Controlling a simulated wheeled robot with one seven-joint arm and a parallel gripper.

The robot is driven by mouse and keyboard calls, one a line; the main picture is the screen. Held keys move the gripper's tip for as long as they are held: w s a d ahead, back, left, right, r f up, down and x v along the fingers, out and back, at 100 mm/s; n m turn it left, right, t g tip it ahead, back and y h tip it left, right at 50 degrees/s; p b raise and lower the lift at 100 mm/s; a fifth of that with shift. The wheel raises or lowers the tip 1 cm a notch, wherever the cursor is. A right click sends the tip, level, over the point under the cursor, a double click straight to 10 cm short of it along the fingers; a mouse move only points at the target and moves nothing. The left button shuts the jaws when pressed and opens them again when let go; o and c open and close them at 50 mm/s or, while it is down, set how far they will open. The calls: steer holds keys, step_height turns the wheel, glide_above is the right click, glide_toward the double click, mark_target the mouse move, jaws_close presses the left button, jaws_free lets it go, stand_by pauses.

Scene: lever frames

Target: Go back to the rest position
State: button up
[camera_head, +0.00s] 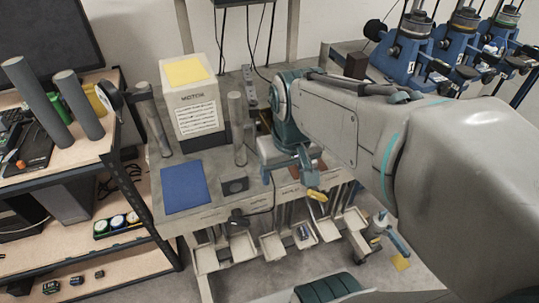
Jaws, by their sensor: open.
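My arm reaches in from the right edge and runs left over the bench, ending in a teal wrist. Below the wrist, my gripper (289,177) points down over the right part of the grey bench (222,207). Its two fingers look apart, with nothing seen between them. The gripper is small in the picture, and I cannot tell how far its tips are from the bench top. My large forearm hides part of the bench and floor on the right.
A beige box with a yellow top (193,108) and grey upright cylinders (237,128) stand on the bench, beside a blue mat (185,187). Open trays (272,245) line its front. Blue lever frames (408,52) stand at the upper right. A shelf rack (125,178) stands left.

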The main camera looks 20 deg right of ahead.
steer(key=shift+s+a+f+t, duration=0.2)
steer(key=shift+s+a+f, duration=0.3)
steer(key=shift+s, duration=0.2)
steer(key=shift+s+a+f+t, duration=0.2)
steer(key=shift+s+a+f, duration=0.25)
steer(key=shift+s, duration=0.2)
